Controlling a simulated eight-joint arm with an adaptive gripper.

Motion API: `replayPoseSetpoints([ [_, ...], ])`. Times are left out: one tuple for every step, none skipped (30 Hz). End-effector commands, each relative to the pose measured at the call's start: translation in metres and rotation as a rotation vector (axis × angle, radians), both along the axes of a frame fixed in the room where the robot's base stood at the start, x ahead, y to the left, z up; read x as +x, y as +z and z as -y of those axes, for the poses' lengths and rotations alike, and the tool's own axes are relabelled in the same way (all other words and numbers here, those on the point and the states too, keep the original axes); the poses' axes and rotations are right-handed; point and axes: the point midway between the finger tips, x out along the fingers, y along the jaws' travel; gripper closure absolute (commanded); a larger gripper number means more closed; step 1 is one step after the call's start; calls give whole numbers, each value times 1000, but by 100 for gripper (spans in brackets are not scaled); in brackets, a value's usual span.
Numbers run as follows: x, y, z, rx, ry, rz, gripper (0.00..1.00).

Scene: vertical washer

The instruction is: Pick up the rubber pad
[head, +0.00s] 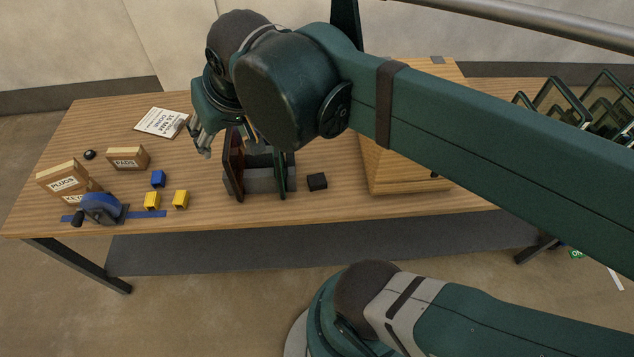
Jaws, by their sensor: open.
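A small black block (317,181), which looks like the rubber pad, lies flat on the wooden table just right of a grey fixture with upright plates. My gripper (207,138) is open, left of and above the fixture, its fingers pointing down. It is up and to the left of the black block, apart from it. My wrist hides part of the gripper and the back of the fixture. I cannot see anything between the fingers.
The grey fixture (262,178) has a reddish-brown plate and a dark green plate. Left are a PADS box (127,158), PLUGS box (62,177), blue block (158,178), yellow blocks (181,199) and a blue tool (101,208). A wooden box (400,180) stands right.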

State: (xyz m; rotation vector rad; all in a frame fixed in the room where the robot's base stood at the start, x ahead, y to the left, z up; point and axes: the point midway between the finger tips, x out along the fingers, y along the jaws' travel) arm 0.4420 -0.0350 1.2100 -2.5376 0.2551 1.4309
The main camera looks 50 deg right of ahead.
Motion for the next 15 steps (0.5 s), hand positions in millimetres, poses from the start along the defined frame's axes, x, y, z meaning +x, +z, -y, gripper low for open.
replayPoseSetpoints([
  [1,0,9,20,-51,-14,52],
  [2,0,13,32,-82,-22,52],
  [2,0,20,52,-130,-34,52],
  [2,0,25,68,-169,-45,52],
  [3,0,31,83,-210,-54,52],
  [3,0,39,105,-266,-68,52],
  [3,0,45,121,-308,-79,52],
  [2,0,51,138,-351,-88,52],
  [2,0,58,158,-407,-101,52],
  [2,0,64,173,-451,-110,52],
  [1,0,70,189,-494,-120,52],
  [1,0,78,209,-552,-131,52],
  [0,0,84,224,-595,-141,52],
  [-1,0,90,239,-639,-149,52],
  [-2,0,98,257,-696,-161,52],
])
